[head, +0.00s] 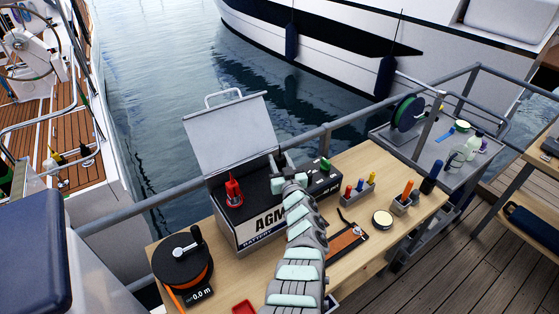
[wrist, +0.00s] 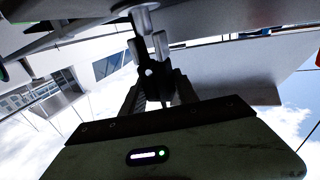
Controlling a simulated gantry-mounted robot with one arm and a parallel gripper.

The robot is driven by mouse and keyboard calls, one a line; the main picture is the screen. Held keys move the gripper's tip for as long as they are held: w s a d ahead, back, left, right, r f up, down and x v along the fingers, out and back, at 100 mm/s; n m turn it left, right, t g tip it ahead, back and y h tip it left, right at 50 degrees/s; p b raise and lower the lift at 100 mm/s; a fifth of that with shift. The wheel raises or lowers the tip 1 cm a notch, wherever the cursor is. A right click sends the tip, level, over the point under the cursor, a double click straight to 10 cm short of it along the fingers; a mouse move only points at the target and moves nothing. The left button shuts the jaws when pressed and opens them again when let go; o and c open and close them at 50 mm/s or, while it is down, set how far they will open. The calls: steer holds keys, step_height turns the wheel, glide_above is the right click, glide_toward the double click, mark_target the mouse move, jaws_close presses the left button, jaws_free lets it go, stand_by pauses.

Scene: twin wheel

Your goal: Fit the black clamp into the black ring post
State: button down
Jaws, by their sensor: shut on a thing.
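In the wrist view, my gripper (wrist: 149,47) is shut on a dark piece, the black clamp (wrist: 150,73), which shows between and below the two grey fingertips. A grey round post (wrist: 143,18) stands close beyond the fingertips; I cannot tell whether it is the black ring post or whether the clamp touches it. In the head view, my gripper (head: 284,163) is over the back of the battery (head: 262,221), right of its middle. My arm hides much of the clamp and the black ring post there. A red clamp (head: 233,191) stands upright on the battery's left side.
The battery's open grey lid (head: 230,132) rises behind it. A black panel with a green part (head: 324,164) stands to the right. A black reel (head: 182,259), a colored-pin block (head: 358,190) and a round tin (head: 382,220) share the wooden bench (head: 345,273). A railing runs behind.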

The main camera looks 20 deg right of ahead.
steer(key=shift+f+b, duration=0.85)
steer(key=shift+f, duration=0.25)
steer(key=c, duration=0.9)
jaws_free()
steer(key=shift+o, duration=0.2)
steer(key=shift+s+a+p, duration=0.2)
steer(key=shift+s+p, duration=0.2)
steer(key=shift+p, duration=0.1)
steer(key=s+a+p, duration=0.1)
steer(key=s+p, duration=0.2)
steer(key=s, duration=0.7)
steer(key=shift+w+r, duration=0.1)
